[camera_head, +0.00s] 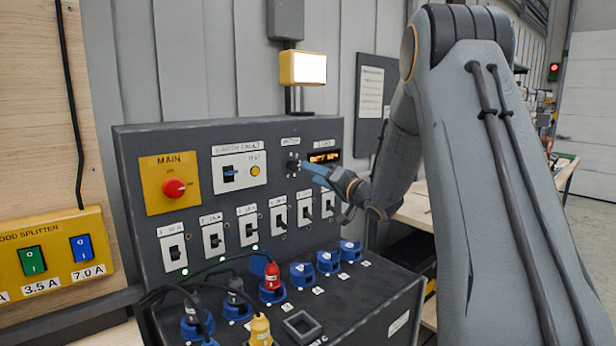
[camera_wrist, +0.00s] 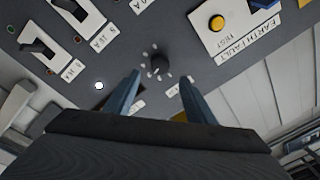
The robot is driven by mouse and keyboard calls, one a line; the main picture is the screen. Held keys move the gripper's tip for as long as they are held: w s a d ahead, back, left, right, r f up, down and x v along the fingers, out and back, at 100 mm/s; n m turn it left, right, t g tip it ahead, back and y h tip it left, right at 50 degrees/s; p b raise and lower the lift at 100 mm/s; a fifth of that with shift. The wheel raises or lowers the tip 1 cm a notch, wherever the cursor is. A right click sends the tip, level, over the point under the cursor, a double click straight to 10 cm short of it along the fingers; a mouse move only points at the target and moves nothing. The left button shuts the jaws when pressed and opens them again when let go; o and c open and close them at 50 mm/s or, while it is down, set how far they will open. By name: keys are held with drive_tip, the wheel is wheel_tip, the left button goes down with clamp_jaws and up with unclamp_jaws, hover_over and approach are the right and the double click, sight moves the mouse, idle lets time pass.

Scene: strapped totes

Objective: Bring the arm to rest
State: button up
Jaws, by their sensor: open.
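My gripper (camera_head: 322,177) is in front of the upper right part of a dark control panel (camera_head: 134,187), by a small black rotary knob (camera_head: 292,164). In the wrist view my gripper (camera_wrist: 158,82) shows two blue fingers spread apart. The same knob (camera_wrist: 159,63) stands between and beyond the fingertips, with pale marks around it. Nothing is held between the fingers. Whether a finger touches the knob or panel cannot be told. My arm reaches in from the right.
The panel carries a red MAIN knob (camera_head: 174,188), an earth fault switch (camera_head: 239,168), a small display (camera_head: 325,156) and several breakers. Below are blue sockets, a red plug (camera_head: 272,275), a yellow plug (camera_head: 260,330) and black cables. A lit lamp (camera_head: 303,68) stands above. Open floor shows at right.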

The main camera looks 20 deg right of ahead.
drive_tip(key=shift+s+d, duration=0.1)
drive_tip(key=shift+s, duration=0.05)
idle(0.3)
drive_tip(key=s+a+f+n+g+h+b, duration=0.15)
drive_tip(key=s+f+g+h, duration=0.25)
drive_tip(key=s+f, duration=0.45)
drive_tip(key=s+a+f+g+h+b, duration=0.1)
drive_tip(key=s+a+f+g+h, duration=0.25)
drive_tip(key=s+f, duration=0.45)
drive_tip(key=s+a+f+n+g, duration=0.1)
drive_tip(key=s+a+f+g, duration=0.1)
drive_tip(key=s, duration=0.5)
drive_tip(key=s+a+f+n+g+b, duration=0.1)
drive_tip(key=s+a+f+g, duration=0.1)
drive_tip(key=s, duration=0.6)
drive_tip(key=s+a+f+n+g+b, duration=0.1)
drive_tip(key=s+a+f+g, duration=0.1)
drive_tip(key=s+f+g, duration=0.2)
drive_tip(key=s+f, duration=0.2)
drive_tip(key=s, duration=0.2)
drive_tip(key=shift+s+a, duration=0.25)
drive_tip(key=shift+a, duration=0.1)
drive_tip(key=shift+g+y, duration=0.25)
